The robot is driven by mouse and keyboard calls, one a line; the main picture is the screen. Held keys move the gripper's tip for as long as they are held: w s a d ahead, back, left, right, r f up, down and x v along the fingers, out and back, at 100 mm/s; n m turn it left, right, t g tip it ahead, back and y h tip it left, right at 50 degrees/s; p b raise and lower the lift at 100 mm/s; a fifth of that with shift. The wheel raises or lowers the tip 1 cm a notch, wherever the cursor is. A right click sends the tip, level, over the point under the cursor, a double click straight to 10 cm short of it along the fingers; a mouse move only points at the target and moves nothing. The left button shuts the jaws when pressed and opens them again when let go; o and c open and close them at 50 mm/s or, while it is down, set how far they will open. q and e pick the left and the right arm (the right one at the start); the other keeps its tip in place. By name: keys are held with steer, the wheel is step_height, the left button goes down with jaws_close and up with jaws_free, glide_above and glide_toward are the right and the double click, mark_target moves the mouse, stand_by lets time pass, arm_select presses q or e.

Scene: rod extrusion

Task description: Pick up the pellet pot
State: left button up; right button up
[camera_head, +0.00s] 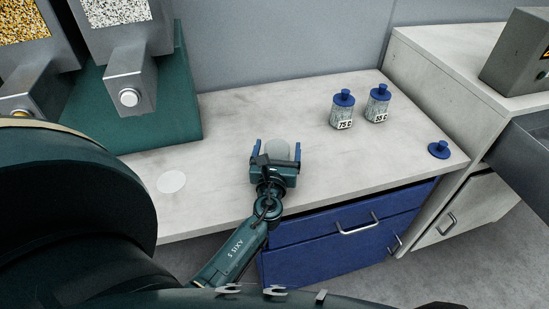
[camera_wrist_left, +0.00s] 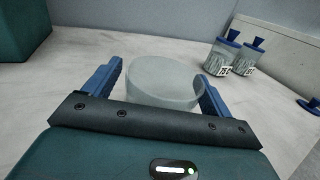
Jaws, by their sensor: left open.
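The pellet pot (camera_head: 278,149) is a pale, translucent round cup standing on the grey worktop. In the left wrist view the pot (camera_wrist_left: 164,82) stands upright between the two blue fingers. My left gripper (camera_head: 277,150) is open, with one finger on each side of the pot. A gap shows beside the left finger; the right finger is very close to the pot's wall, and I cannot tell whether it touches. The pot's lower front is hidden behind the gripper body. My right gripper is not in view.
Two lidded jars, labelled 75 C (camera_head: 342,111) and 55 C (camera_head: 377,104), stand at the back right. A loose blue lid (camera_head: 439,150) lies near the right edge. Grey dispensers (camera_head: 128,80) on a green base (camera_head: 182,100) stand at left. A pale disc (camera_head: 171,181) marks clear worktop.

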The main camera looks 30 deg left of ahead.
arm_select(q)
steer(key=shift+w+a, duration=0.1)
steer(key=shift+w, duration=0.05)
steer(key=shift+c, duration=0.2)
steer(key=shift+r, duration=0.1)
steer(key=c, duration=1.2)
